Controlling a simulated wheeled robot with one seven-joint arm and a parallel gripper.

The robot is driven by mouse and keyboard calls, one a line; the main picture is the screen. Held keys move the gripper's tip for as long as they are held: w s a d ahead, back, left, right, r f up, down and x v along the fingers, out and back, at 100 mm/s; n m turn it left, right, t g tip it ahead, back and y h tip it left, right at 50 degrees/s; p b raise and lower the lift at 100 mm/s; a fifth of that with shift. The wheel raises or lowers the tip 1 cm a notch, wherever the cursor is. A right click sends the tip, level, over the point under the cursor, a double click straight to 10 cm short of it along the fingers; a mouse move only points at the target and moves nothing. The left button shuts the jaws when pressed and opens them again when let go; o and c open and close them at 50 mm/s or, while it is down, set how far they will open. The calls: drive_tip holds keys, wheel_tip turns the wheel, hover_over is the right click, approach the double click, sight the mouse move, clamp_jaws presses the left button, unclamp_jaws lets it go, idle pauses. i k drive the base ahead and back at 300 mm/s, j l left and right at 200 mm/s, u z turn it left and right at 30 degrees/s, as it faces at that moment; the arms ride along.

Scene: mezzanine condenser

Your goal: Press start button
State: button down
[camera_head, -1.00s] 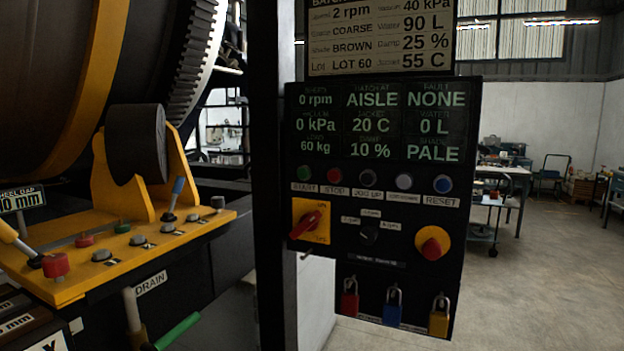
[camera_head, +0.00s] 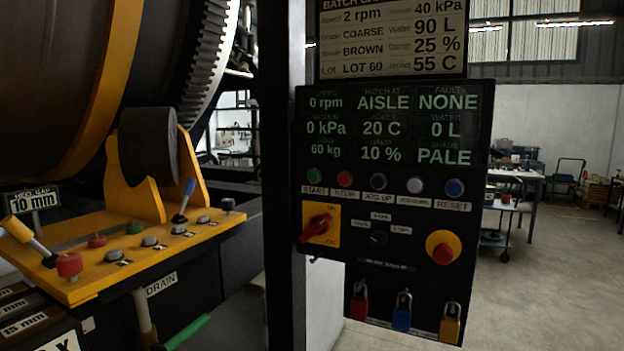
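The green start button (camera_head: 314,175) sits at the left end of the button row on the black control panel (camera_head: 350,225), above a white START label (camera_head: 314,190). The red stop button (camera_head: 345,179) is just right of it. The panel's display (camera_head: 390,125) reads 0 rpm, hatch AISLE, fault NONE, 0 kPa, 20 C, 0 L, 60 kg, 10 % and PALE. My gripper is not in view.
A red rotary switch (camera_head: 318,225), a red emergency knob (camera_head: 443,250) and several padlocks (camera_head: 402,312) are on the panel. A yellow lever console (camera_head: 110,265) and a large drum (camera_head: 60,90) stand left. Open floor (camera_head: 550,280) and a workbench (camera_head: 516,176) lie right.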

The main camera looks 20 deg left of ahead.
sight(313, 177)
drive_tip(key=u, duration=1.65)
drive_tip(key=i+l, duration=0.1)
drive_tip(key=i, duration=0.45)
